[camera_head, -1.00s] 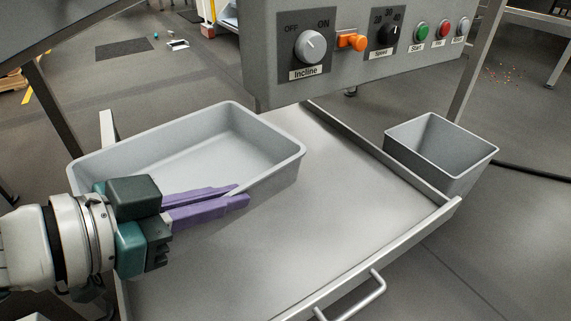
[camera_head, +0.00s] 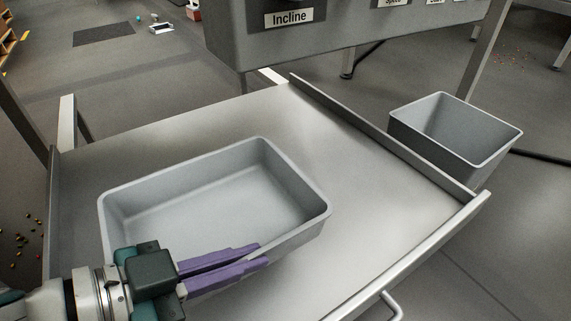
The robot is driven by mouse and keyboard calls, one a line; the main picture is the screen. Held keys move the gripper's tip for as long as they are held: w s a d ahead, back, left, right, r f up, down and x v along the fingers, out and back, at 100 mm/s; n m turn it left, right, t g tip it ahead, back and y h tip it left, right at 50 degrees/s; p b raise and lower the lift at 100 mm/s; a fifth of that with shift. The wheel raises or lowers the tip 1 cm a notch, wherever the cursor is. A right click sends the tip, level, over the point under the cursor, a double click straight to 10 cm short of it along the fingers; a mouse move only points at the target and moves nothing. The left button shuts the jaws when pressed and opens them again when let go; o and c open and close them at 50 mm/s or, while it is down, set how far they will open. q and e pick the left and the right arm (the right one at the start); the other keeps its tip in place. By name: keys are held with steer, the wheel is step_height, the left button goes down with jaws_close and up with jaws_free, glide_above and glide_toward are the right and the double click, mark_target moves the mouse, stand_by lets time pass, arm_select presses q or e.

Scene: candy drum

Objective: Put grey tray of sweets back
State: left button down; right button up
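The grey tray (camera_head: 285,165) is a rectangular, open tub over the flat metal platform, and its inside looks empty. My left gripper (camera_head: 264,254) is at the tray's near long side, with its purple fingers close together along the near rim. One finger lies on the inner side and one on the outer side, so it appears shut on the rim. The fingers hide part of the near wall. I cannot tell whether the tray rests on the platform or hangs slightly above it. My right gripper is not in view.
The metal platform (camera_head: 400,215) has a raised right edge and a front handle (camera_head: 388,305). A smaller grey bin (camera_head: 455,130) stands beyond its right edge. The control panel (camera_head: 350,30) overhangs the back. Small coloured sweets (camera_head: 22,240) lie on the floor at left.

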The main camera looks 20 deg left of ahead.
arm_select(q)
steer(key=f+b, duration=0.3)
steer(key=f, duration=0.3)
steer(key=shift+w+f, duration=0.2)
step_height(320, 180, down, 4)
steer(key=b, duration=0.4)
steer(key=shift+f, duration=0.2)
steer(key=shift+r, duration=0.15)
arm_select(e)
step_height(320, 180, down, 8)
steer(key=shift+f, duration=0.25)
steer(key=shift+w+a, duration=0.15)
arm_select(q)
steer(key=c, duration=1.5)
jaws_free()
steer(key=o, duration=0.5)
steer(key=shift+c, duration=0.2)
